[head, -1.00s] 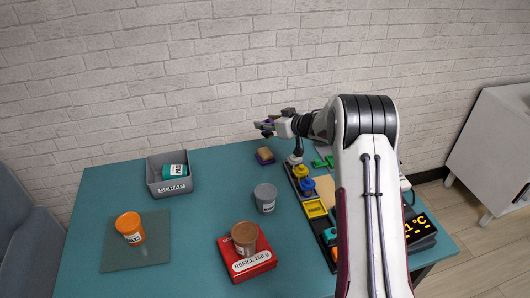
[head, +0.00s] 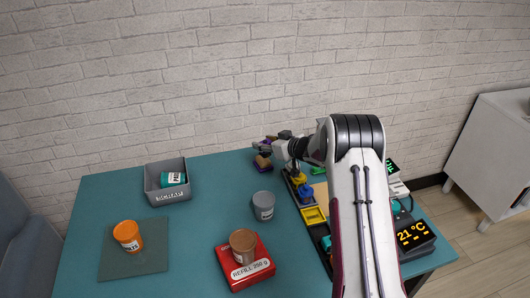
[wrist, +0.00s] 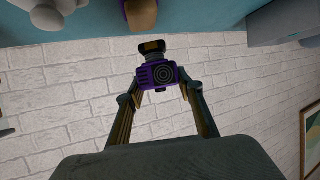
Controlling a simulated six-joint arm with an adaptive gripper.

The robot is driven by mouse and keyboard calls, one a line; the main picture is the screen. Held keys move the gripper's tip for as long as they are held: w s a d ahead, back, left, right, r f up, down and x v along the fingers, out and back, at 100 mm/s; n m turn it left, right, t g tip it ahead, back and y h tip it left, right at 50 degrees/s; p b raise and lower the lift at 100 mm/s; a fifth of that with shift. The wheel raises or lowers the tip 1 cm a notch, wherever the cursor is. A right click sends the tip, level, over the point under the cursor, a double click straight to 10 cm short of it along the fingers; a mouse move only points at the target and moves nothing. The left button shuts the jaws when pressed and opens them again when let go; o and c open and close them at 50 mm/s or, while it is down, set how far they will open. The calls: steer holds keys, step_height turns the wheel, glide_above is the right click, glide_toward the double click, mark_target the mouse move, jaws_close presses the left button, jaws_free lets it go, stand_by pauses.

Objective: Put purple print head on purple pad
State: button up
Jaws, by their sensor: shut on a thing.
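My gripper (head: 267,143) is shut on the purple print head (wrist: 157,75), which has a dark ringed round face in the wrist view. The head is held up between the two fingertips. In the head view, the fingers mostly hide it. The purple pad (head: 264,168) lies at the back of the table, with a tan block-like part (head: 263,160) on top. My gripper is just above and behind it in the picture, and I cannot tell the gap. The tan part also shows at the top edge of the wrist view (wrist: 141,14).
A rack with a yellow head (head: 298,178), a blue head (head: 305,192) and a yellow slot (head: 313,216) stands right of the pad. A grey cup (head: 263,206), grey scrap bin (head: 167,193), orange jar (head: 127,235) and brown-lidded jar on a red box (head: 246,273) stand around.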

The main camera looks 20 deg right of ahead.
mark_target(267, 153)
steer(key=shift+f, duration=0.2)
steer(key=shift+f, duration=1.85)
steer(key=shift+f, duration=0.1)
steer(key=o, duration=1.2)
steer(key=shift+s+d+r, duration=0.2)
steer(key=shift+s+r, duration=0.1)
steer(key=shift+v, duration=5.65)
